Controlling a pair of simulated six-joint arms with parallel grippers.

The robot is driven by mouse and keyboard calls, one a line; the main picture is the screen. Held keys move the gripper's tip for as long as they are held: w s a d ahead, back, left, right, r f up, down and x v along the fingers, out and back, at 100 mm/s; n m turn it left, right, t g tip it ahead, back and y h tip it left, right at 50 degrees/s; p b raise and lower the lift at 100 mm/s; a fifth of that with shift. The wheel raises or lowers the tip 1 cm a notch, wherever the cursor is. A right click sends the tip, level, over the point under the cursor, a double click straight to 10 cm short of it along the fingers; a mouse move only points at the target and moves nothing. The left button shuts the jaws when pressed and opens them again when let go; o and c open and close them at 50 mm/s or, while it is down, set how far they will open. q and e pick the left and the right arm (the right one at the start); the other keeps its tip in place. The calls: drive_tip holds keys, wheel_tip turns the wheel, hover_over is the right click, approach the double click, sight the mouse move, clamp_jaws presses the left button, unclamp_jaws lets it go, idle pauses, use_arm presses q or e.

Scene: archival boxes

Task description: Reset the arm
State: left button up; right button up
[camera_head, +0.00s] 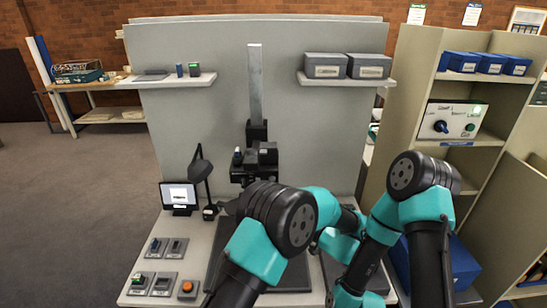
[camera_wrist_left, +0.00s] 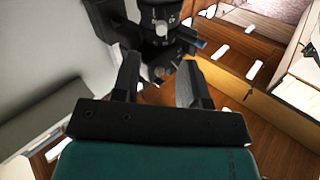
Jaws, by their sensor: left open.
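My left arm (camera_head: 285,215) comes in from the lower left of the head view, bends at a black joint and reaches right over the bench. My left gripper (camera_wrist_left: 159,78) shows in the left wrist view with its two dark fingers apart and nothing between them. In the head view its fingers are hidden or cannot be made out. My right arm (camera_head: 425,190) rises from the lower right, bends, and slopes down left, close to the left arm's wrist links. The right gripper's fingers are not visible.
A black stand device (camera_head: 255,160) is behind the left arm. A small screen (camera_head: 180,195), a lamp (camera_head: 200,168) and button boxes (camera_head: 187,288) are on the bench's left. Grey boxes (camera_head: 325,66) sit on a wall shelf. A shelving unit (camera_head: 410,100) and a blue box (camera_head: 460,265) are at right.

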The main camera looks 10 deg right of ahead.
use_arm(q)
drive_tip(key=w+a+f+m+h, duration=0.2)
drive_tip(key=w+a+f+h, duration=0.1)
drive_tip(key=a+f, duration=0.3)
drive_tip(key=w+a+f+m+h, duration=0.1)
drive_tip(key=w+a+f+h, duration=0.2)
drive_tip(key=a, duration=0.5)
drive_tip(key=s+a+f+m+g+h, duration=0.2)
drive_tip(key=s+a+f+h, duration=0.2)
drive_tip(key=a+f, duration=0.5)
drive_tip(key=s+a+f+g+h, duration=0.2)
drive_tip(key=s+a+g, duration=0.1)
drive_tip(key=s, duration=0.6)
drive_tip(key=s+a+f+g+h, duration=0.2)
drive_tip(key=s+a+g, duration=0.2)
drive_tip(key=s, duration=0.5)
drive_tip(key=s+a+f+g+h, duration=0.1)
drive_tip(key=s+a+f+g, duration=0.2)
drive_tip(key=s+a, duration=0.3)
drive_tip(key=s, duration=0.4)
drive_tip(key=shift+n+g+h, duration=0.4)
